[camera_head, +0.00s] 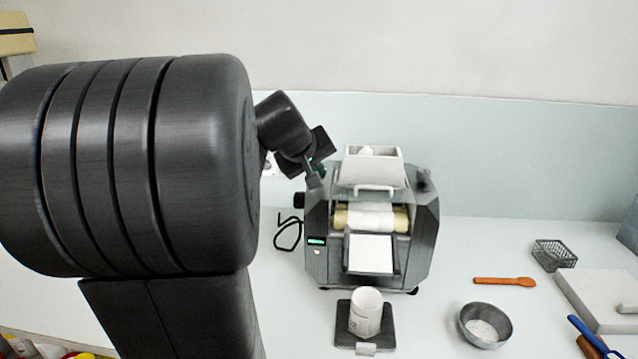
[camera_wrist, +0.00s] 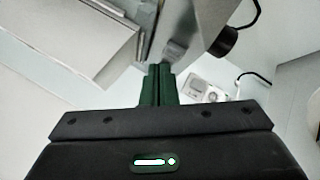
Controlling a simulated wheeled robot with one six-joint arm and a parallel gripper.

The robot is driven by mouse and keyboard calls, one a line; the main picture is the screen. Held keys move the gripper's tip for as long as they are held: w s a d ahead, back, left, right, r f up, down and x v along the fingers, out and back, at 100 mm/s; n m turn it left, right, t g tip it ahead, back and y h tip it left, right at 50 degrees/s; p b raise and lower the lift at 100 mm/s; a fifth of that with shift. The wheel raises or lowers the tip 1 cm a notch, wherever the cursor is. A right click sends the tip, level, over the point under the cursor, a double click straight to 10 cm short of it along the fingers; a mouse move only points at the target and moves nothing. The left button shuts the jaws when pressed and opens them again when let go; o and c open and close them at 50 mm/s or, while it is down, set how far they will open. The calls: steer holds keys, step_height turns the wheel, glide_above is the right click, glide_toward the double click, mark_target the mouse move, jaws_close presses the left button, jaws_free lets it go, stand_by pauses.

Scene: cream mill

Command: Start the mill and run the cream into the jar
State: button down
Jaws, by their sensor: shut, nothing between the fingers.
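The mill (camera_head: 425,235) is a dark grey machine with a white hopper (camera_head: 372,170) on top, pale rollers (camera_head: 372,217) with white material on them, and a white sloping apron (camera_head: 370,254) in front. A small green display (camera_head: 317,240) is lit on its front left. The white jar (camera_head: 366,311) stands upright on a dark square plate (camera_head: 343,338) below the apron. My gripper (camera_head: 317,180) is at the mill's upper left side. In the wrist view, its green fingertips (camera_wrist: 160,80) are shut and empty, beside a small grey lever (camera_wrist: 174,52); contact is unclear.
A black knob (camera_head: 299,200) juts from the mill's left side, with a black cable (camera_head: 288,234) below it. A metal bowl (camera_head: 485,325), an orange spatula (camera_head: 505,282), a wire basket (camera_head: 554,254) and a pale slab (camera_head: 603,296) lie to the right. A white box (camera_wrist: 206,90) shows behind my fingers.

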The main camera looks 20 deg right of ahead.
steer(key=shift+f+b, duration=0.5)
steer(key=shift+f, duration=0.15)
stand_by(0.5)
steer(key=shift+r, duration=0.15)
steer(key=shift+r+p, duration=0.6)
steer(key=shift+r, duration=0.05)
steer(key=shift+r, duration=0.1)
steer(key=shift+r+p, duration=1.95)
steer(key=shift+r, duration=0.45)
